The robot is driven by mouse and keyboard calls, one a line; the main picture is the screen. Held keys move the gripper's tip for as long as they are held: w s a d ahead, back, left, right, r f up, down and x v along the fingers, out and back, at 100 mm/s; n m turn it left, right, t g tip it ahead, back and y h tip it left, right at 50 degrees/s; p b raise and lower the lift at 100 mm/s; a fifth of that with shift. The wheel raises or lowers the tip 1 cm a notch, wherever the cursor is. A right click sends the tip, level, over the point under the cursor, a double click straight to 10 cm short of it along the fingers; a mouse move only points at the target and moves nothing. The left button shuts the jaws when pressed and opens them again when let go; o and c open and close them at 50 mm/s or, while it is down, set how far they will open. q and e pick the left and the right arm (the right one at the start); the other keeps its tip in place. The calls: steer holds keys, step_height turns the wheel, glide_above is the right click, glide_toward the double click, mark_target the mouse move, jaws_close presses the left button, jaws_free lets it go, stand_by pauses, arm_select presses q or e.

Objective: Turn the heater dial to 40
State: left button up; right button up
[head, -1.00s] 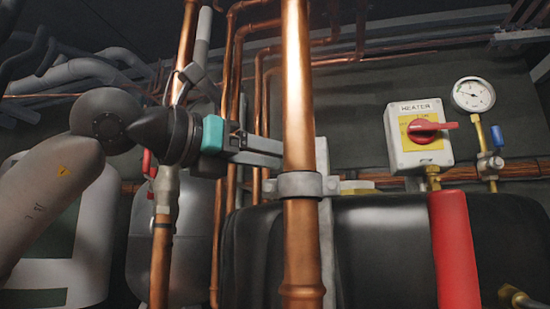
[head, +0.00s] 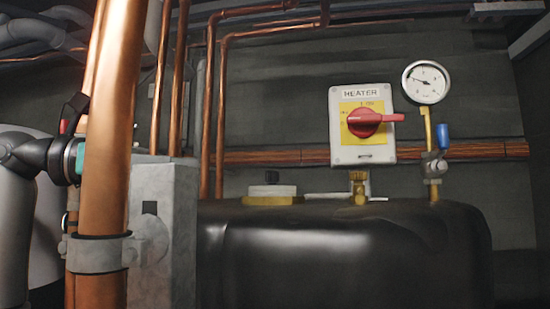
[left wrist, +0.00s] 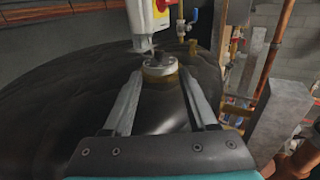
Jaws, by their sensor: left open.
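The heater box (head: 336,154) is a pale box with a yellow plate on the back wall. Its red dial (head: 366,121) has a handle pointing right; the number marks are too small to read surely. In the left wrist view the box (left wrist: 141,22) is at the top, with only a bit of red dial showing. My left gripper (left wrist: 160,75) is open and empty, its two fingers over the black tank, below and apart from the box. In the head view its teal part (head: 80,161) shows at the left, partly hidden by a copper pipe. My right gripper is not in view.
A thick copper pipe (head: 112,130) with a clamp and a grey metal box (head: 165,230) stand at the left. The black tank (head: 350,255) lies below the heater box. A pressure gauge (head: 426,82) and blue-handled valve (head: 442,137) are to its right.

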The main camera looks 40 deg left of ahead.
mark_target(272, 173)
arm_select(q)
steer(key=shift+a+f, duration=0.25)
steer(key=shift+a, duration=0.1)
steer(key=shift+w+d+p, duration=0.2)
steer(key=shift+w+p, duration=0.05)
steer(key=shift+p, duration=0.05)
steer(key=p+x, duration=0.1)
steer(key=x, duration=0.3)
steer(key=p+x, duration=0.2)
steer(key=x, duration=0.3)
steer(key=p+x, duration=0.2)
steer(key=x, duration=0.2)
steer(key=shift+w+d+r, duration=0.1)
steer(key=shift+d+r, duration=0.15)
steer(key=shift+d, duration=0.05)
steer(key=shift+w+d+f+p, duration=0.1)
steer(key=shift+w+d+p, duration=0.1)
steer(key=shift+w+p, duration=0.1)
jaws_close()
